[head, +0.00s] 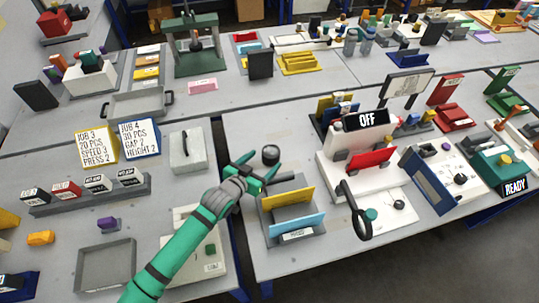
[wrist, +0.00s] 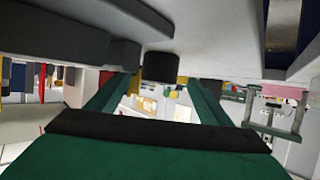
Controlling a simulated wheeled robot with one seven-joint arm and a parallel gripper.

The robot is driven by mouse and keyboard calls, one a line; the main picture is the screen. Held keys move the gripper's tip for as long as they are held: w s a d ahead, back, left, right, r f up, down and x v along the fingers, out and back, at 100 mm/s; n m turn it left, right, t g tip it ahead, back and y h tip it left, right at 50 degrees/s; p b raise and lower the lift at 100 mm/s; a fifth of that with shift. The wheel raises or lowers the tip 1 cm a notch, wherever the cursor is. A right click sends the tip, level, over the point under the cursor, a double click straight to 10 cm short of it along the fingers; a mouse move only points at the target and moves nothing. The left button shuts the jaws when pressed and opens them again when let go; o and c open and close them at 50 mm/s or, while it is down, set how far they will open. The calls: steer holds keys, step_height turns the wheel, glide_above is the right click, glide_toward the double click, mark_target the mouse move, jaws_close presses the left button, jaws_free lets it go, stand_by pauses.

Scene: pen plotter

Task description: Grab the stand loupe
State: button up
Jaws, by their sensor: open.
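The stand loupe looks to be the small dark cylinder (head: 270,154) standing upright on the grey table, just beyond my gripper in the head view. My green gripper (head: 266,168) is open, low over the table, with its two fingers spread toward the cylinder. In the wrist view, which looks upside down, the dark cylinder (wrist: 161,67) shows beyond and between the green fingers (wrist: 160,85). I cannot tell whether the fingertips reach either side of it. Nothing is held.
A rack with yellow and blue plates (head: 290,222) stands close in front of my gripper. A light grey box (head: 187,150) stands to the left. The white machine with the OFF sign (head: 345,150) stands to the right. Bare table lies behind the cylinder.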

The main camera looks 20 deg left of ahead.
mark_target(271, 154)
steer(key=shift+x, duration=3.2)
steer(key=c, duration=1.1)
